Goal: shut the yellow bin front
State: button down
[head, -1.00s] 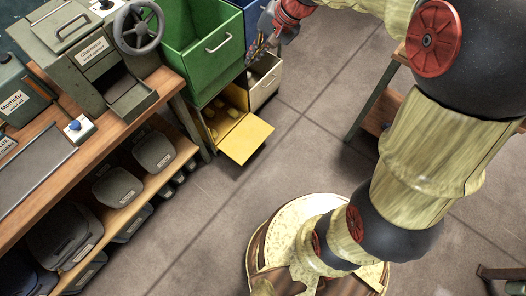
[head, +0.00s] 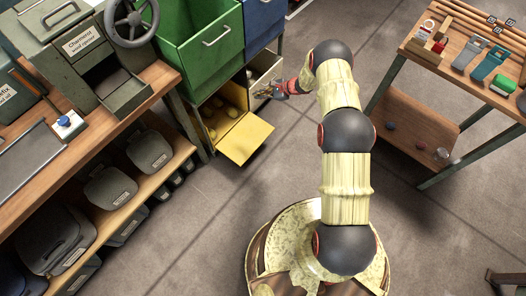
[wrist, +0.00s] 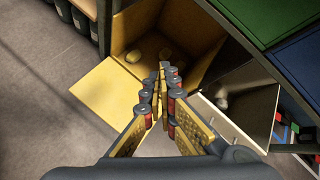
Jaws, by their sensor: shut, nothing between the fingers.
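The yellow bin (head: 213,118) is a low compartment under the green bin. Its yellow front (head: 246,140) hangs open, folded outward and down toward the floor. In the wrist view the yellow front (wrist: 112,98) lies left of my fingers, and a few pale rounded items (wrist: 134,57) rest inside the bin. My gripper (head: 262,94) is beside the cream bin, to the right of and above the yellow front in the head view. In the wrist view my gripper's fingers (wrist: 164,70) are shut and empty, their tips in front of the yellow bin's opening. I see no contact with the front.
The cream bin (head: 265,68) next to the yellow one also stands open; its pale front (wrist: 228,122) lies close right of my fingers. A green bin (head: 205,45) is above. A workbench (head: 150,85) stands left, another table (head: 470,70) right. The floor between is clear.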

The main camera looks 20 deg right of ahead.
jog(key=s+d+f+m+t+h+b, duration=0.1)
jog(key=s+f+m, duration=0.3)
jog(key=f, duration=0.9)
jog(key=s+d+f+m+h+b, duration=0.15)
jog(key=s+f, duration=0.45)
jog(key=f, duration=0.8)
jog(key=s+d+f+m+t+b, duration=0.15)
jog(key=s+f+m, duration=0.3)
jog(key=f, duration=0.85)
jog(key=s+f+b+x, duration=0.1)
jog(key=b+x, duration=0.4)
jog(key=x, duration=0.5)
jog(key=shift+n, duration=0.3)
jog(key=shift+r, duration=2.55)
jog(key=shift+w+r+p, duration=0.1)
jog(key=shift+p, duration=0.2)
